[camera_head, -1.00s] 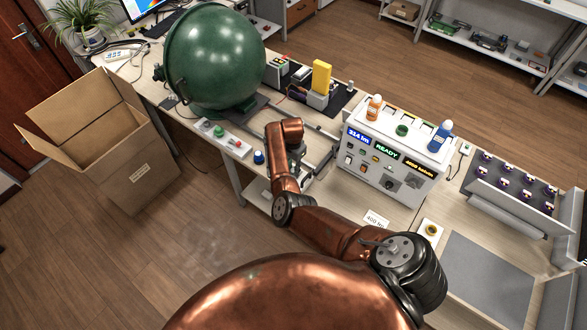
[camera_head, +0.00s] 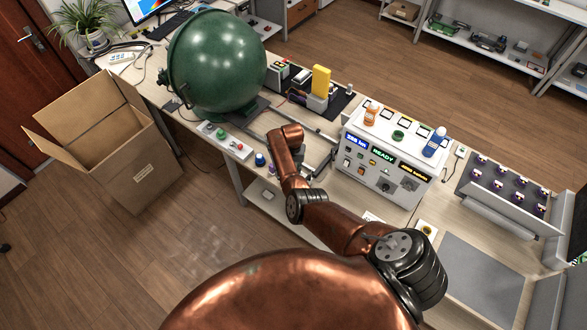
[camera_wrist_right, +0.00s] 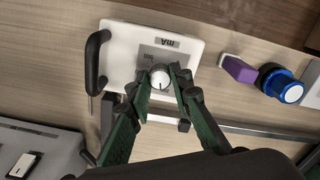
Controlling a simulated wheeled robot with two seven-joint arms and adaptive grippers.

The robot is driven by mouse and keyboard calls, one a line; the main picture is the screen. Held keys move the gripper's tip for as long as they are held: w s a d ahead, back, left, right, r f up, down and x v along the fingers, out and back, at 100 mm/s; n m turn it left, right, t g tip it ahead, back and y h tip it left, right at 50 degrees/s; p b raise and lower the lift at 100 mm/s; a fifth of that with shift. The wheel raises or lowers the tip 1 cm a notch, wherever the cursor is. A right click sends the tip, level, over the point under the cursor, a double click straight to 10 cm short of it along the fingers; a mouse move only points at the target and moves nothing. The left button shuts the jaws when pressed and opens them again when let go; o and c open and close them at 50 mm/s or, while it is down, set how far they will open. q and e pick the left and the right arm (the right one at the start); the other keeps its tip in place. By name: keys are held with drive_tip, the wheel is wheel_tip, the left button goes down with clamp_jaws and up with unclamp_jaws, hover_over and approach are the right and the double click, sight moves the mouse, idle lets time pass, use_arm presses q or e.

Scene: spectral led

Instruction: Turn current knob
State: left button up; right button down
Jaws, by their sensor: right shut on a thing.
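The current knob (camera_wrist_right: 160,79) is a small white dial with a dark pointer line, on a white box (camera_wrist_right: 121,56) marked "mA", with a grey scale plate behind it. In the right wrist view my right gripper (camera_wrist_right: 163,75) is shut with one fingertip on each side of the knob. In the head view my copper right arm hides the box, the knob and most of the gripper. A white power unit (camera_head: 394,163) with lit displays, one reading "READY", stands right of the arm. My left gripper is not in view.
A black handle (camera_wrist_right: 96,62) stands on the box's left side. A blue knob (camera_wrist_right: 291,93) and a purple block (camera_wrist_right: 238,69) lie to its right. A big green sphere (camera_head: 215,65) stands at the back left of the bench, with an open carton (camera_head: 145,175) on the floor.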

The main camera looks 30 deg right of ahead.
drive_tip(key=n+p, duration=0.1)
drive_tip(key=n, duration=0.2)
drive_tip(key=shift+r+n+p, duration=0.1)
drive_tip(key=shift+n+p, duration=0.2)
drive_tip(key=shift+p, duration=0.05)
drive_tip(key=shift+n+p, duration=0.6)
drive_tip(key=shift+n, duration=1.2)
drive_tip(key=c, duration=1.7)
unclamp_jaws()
drive_tip(key=shift+c, duration=0.2)
wheel_tip(320, 180, up, 12)
